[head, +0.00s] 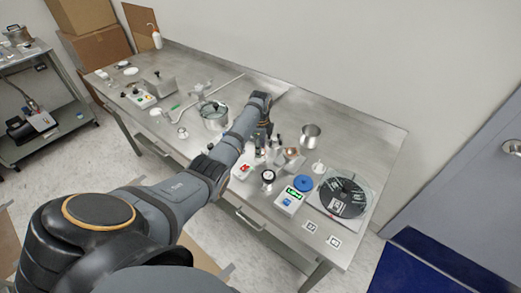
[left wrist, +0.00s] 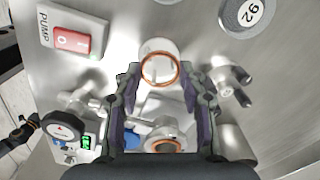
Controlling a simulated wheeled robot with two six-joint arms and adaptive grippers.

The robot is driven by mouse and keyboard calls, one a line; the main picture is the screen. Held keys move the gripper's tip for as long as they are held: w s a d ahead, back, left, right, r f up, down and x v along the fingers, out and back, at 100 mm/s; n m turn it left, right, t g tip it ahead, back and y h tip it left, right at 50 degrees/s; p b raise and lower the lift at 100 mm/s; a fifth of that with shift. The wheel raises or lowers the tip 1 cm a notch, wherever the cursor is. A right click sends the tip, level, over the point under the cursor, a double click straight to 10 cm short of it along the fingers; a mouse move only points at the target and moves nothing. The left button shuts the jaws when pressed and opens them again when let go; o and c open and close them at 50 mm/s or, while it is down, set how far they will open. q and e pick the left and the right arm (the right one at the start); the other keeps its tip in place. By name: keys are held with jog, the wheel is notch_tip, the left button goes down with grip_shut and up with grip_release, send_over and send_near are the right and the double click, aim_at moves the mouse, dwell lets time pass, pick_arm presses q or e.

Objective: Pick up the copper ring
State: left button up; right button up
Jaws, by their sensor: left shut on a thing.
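A thin copper ring (left wrist: 160,54) shows in the left wrist view between the two fingertips. My left gripper (left wrist: 160,72) is shut on the ring, with one finger at each side. A pale round piece lies behind the ring; I cannot tell whether they touch. A second copper-coloured ring (left wrist: 163,140) shows lower, on a metal fitting between the fingers. In the head view my left gripper (head: 266,136) is over the middle of the steel bench, and the held ring is too small to make out there.
The steel bench (head: 350,135) holds a red-switch pump box (left wrist: 72,38), a gauge (head: 267,176), a green-display box (head: 290,200), a blue disc (head: 303,184), a steel cup (head: 310,134) and a black disc (head: 343,197). The bench's back right is clear.

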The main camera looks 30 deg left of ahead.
pick_arm(q)
jog(key=shift+r, duration=0.15)
notch_tip(320, 180, up, 3)
jog(key=shift+r+b, duration=0.1)
jog(key=shift+b, duration=0.75)
jog(key=shift+c, duration=0.4)
jog(key=r, duration=0.1)
jog(key=s+d+r, duration=0.2)
jog(key=shift+s+d+r, duration=0.1)
jog(key=shift+d+r, duration=0.15)
jog(key=shift+r, duration=0.1)
jog(key=s+d+r+p, duration=0.2)
jog(key=p, duration=0.1)
jog(key=s+d+r+p, duration=0.2)
jog(key=d+p, duration=0.1)
jog(key=p, duration=0.1)
jog(key=s+d+r+p, duration=0.2)
jog(key=s+d+p, duration=0.1)
jog(key=p, duration=0.1)
jog(key=shift+d+r, duration=0.15)
